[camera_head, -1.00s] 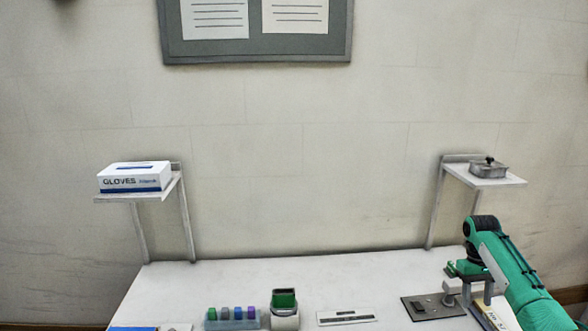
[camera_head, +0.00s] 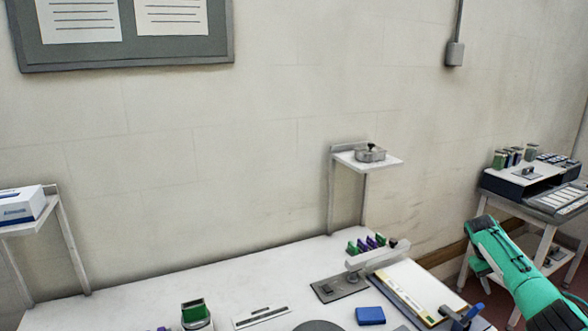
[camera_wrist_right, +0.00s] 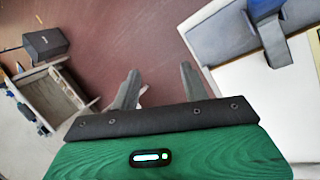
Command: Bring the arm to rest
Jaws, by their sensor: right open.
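My right arm (camera_head: 505,262) is green and comes in at the lower right of the head view, beside the right end of the white table. My right gripper (camera_wrist_right: 158,88) shows in the right wrist view with its two grey fingers spread apart and nothing between them. Reddish-brown floor lies beyond the fingers. In the head view the gripper is mostly hidden by the arm and its fingers cannot be made out. My left arm and gripper are not in view.
The white table (camera_head: 230,285) bears a clamped board (camera_head: 415,283), a blue block (camera_head: 370,316), a metal plate (camera_head: 340,287) and a green-topped container (camera_head: 195,314). A side stand (camera_head: 490,205) with equipment is behind the arm at right. A wall shelf (camera_head: 385,161) holds a metal dish (camera_head: 370,153).

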